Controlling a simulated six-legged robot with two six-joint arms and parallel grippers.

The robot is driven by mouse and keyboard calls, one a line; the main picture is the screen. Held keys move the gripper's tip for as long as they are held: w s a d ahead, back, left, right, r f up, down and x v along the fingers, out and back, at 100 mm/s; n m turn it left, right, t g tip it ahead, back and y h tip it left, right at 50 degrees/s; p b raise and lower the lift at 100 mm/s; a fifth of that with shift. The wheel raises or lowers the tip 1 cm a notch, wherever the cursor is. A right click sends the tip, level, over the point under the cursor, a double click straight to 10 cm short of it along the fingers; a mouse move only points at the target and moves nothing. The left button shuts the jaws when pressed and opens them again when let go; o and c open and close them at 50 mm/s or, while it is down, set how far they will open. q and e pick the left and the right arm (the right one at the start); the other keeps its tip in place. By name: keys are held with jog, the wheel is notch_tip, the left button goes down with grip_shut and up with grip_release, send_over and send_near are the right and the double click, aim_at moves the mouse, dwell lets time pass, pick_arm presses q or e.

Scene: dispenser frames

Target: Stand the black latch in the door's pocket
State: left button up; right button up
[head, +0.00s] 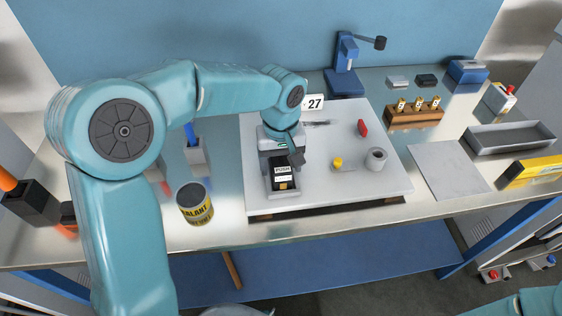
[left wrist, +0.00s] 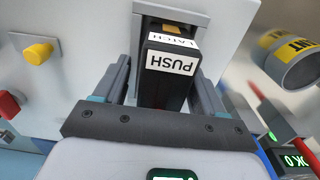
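The black latch (head: 281,180), labelled PUSH and LATCH, stands at the pocket (head: 283,194) near the front edge of the white door panel (head: 335,192). In the left wrist view the latch (left wrist: 164,91) is in the pale-framed pocket (left wrist: 203,32), with a yellow piece behind it. How deep it sits is hidden. My left gripper (head: 283,158) is just behind the latch. In the wrist view its fingers (left wrist: 161,84) are apart on either side of the latch, with a gap at the left finger. My right gripper is out of view.
The door also carries a yellow knob (head: 337,162), a red piece (head: 363,127) and a grey cylinder (head: 376,158). A sealant can (head: 195,204) stands left of it. A wooden block (head: 413,117), a grey tray (head: 510,138) and a yellow box (head: 532,172) are at right.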

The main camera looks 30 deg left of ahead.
pick_arm(q)
jog(key=shift+f, duration=0.15)
dwell(0.4)
jog(key=shift+r+p, duration=0.35)
notch_tip(320, 180, up, 11)
jog(key=shift+w+a+r, duration=0.1)
jog(key=shift+w, duration=0.05)
jog(key=shift+r, duration=0.4)
jog(key=shift+f, duration=0.1)
